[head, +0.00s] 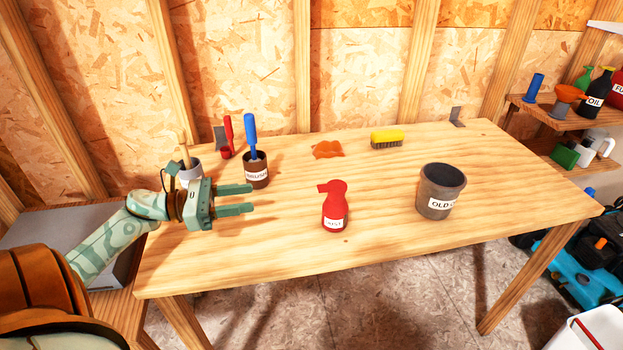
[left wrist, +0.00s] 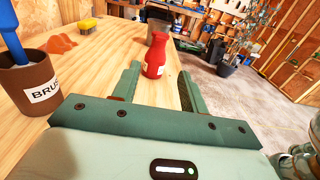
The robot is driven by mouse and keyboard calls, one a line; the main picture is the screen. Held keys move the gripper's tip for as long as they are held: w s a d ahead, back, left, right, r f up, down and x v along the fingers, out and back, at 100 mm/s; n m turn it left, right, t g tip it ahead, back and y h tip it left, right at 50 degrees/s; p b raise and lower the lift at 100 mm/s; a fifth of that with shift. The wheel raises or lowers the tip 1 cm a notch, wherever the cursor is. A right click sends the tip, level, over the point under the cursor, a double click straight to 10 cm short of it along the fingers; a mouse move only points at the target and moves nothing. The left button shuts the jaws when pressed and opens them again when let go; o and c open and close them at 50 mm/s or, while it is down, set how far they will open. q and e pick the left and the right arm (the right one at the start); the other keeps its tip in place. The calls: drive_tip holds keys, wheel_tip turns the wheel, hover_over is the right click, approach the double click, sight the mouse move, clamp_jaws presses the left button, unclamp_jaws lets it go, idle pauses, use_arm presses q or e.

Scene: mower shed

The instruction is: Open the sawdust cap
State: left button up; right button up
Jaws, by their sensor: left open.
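I cannot make out anything marked as a sawdust cap in either view. My left gripper (head: 250,198) is open and empty above the left part of the wooden workbench (head: 390,243), its fingers pointing right. A red spray bottle (head: 334,207) with a white label stands upright on the bench, to the right of the fingertips and apart from them. In the left wrist view the bottle (left wrist: 154,55) shows ahead, between the open fingers (left wrist: 160,72). My right gripper is not in view.
A brown labelled cup (head: 257,175) with a blue-handled tool stands just behind the gripper. A grey bucket (head: 436,192), a yellow brush (head: 387,136) and an orange rag (head: 327,149) are on the bench. Bottles stand on a right-hand shelf (head: 565,110). The bench's front right is clear.

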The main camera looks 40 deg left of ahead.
sight(332, 188)
use_arm(q)
drive_tip(key=b+x, duration=0.1)
drive_tip(key=x, duration=1.5)
drive_tip(key=shift+s+d, duration=0.1)
clamp_jaws()
